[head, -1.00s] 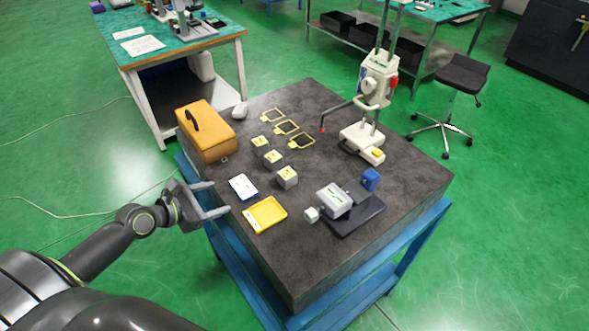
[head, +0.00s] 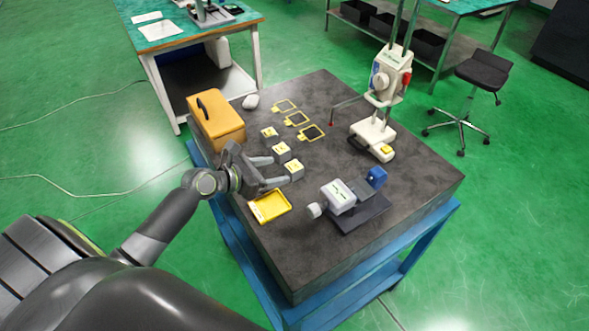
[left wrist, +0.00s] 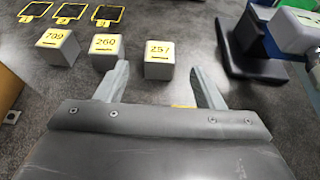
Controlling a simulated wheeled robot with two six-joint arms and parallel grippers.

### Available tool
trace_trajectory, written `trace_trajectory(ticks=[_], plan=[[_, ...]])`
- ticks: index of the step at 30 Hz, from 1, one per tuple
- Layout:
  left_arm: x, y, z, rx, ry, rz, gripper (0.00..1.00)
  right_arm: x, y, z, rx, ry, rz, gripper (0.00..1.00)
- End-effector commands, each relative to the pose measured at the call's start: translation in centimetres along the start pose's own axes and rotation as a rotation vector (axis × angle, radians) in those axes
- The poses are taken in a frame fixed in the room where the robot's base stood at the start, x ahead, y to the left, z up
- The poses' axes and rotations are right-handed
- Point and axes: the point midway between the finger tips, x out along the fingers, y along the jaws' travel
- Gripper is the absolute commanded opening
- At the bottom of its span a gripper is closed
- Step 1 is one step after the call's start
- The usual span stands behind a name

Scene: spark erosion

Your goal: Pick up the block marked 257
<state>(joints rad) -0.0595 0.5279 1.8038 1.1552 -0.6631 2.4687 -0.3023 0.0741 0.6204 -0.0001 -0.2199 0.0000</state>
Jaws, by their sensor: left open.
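The block marked 257 (left wrist: 159,68) is a small light grey cube with a yellow label on top. In the left wrist view it stands just ahead of and between the two fingertips of my left gripper (left wrist: 158,76). In the head view the same block (head: 295,171) stands on the dark table, nearest the vise of the three blocks. My left gripper (head: 280,170) is open and empty, low over the table beside it. Blocks marked 260 (left wrist: 105,52) and 709 (left wrist: 57,48) stand in a row to its left. My right gripper is not in view.
A yellow tray (head: 257,213) lies below the gripper. A grey vise (head: 338,196) with a blue part (head: 376,177) stands to the right. An orange case (head: 218,125) stands behind at left. Yellow outlined frames (head: 297,118) and a white column device (head: 373,133) are farther back.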

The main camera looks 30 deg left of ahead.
Motion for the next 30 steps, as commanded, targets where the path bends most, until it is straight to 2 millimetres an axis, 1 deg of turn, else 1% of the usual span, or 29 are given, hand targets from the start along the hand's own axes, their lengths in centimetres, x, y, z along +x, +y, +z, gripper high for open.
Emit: trace_trajectory(ticks=[1, 3, 10, 18, 21, 24, 30], plan=[[0.8, 0.0, 0.1, -0.004, -0.003, 0.001, 0.62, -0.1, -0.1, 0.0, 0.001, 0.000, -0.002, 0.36], [1.6, 0.1, 0.1, -0.002, -0.002, 0.001, 0.62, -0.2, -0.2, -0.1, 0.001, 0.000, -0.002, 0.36], [2.9, 0.0, 0.0, -0.001, -0.001, 0.001, 0.62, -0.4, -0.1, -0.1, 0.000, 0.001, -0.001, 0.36], [6.3, 0.0, -0.3, -0.001, -0.001, 0.001, 0.62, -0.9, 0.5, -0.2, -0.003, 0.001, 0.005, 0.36], [7.1, -0.1, -0.4, -0.002, 0.000, 0.001, 0.62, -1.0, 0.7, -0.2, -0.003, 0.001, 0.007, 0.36], [7.4, 0.0, -0.5, 0.000, 0.000, 0.001, 0.62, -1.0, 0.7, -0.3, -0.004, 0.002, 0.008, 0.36], [7.4, 0.0, -0.5, 0.001, 0.000, 0.001, 0.62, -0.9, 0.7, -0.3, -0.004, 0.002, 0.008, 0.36]])
